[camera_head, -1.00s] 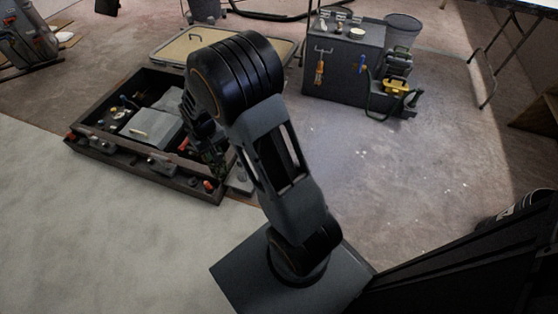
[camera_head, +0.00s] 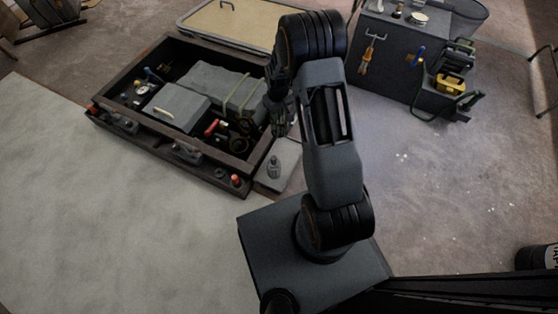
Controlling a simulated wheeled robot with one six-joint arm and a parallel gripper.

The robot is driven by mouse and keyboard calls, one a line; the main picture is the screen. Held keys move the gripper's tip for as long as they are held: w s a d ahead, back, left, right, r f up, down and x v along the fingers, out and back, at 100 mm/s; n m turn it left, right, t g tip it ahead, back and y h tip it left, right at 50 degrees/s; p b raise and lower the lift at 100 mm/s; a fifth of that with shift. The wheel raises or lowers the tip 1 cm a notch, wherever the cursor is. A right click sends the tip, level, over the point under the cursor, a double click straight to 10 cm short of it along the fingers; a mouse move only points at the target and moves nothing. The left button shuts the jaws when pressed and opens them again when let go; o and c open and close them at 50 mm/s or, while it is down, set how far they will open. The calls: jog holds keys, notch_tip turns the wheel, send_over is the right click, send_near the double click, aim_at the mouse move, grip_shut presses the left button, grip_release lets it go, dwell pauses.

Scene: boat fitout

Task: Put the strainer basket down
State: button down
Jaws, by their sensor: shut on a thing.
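My gripper (camera_head: 278,126) is at the end of my arm, over the right edge of the dark open bilge-like box (camera_head: 198,172). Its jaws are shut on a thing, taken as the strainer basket. The basket cannot be made out clearly, as the dark jaws and my arm hide most of it. A light grey pad (camera_head: 287,160) lies on the floor just right of the box, below my gripper. A small grey bottle-shaped thing (camera_head: 274,168) stands on the pad.
The box holds grey casings (camera_head: 177,107), a red-handled part (camera_head: 212,127) and fittings. A tan-topped panel (camera_head: 230,22) lies behind it. A dark cabinet (camera_head: 392,72) with hung tools and a yellow-and-black device (camera_head: 452,82) stand at the right. The floor between is clear.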

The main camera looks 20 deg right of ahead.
jog(key=d+f+b, duration=0.2)
jog(key=f, duration=0.7)
jog(key=w+d+f+n+b, duration=0.1)
jog(key=d+f+b, duration=0.2)
jog(key=f, duration=0.7)
jog(key=shift+w+n, duration=0.15)
jog(key=shift+n, duration=0.15)
jog(key=shift+f+b, duration=0.1)
jog(key=shift+b, duration=0.2)
jog(key=c, duration=0.9)
grip_release()
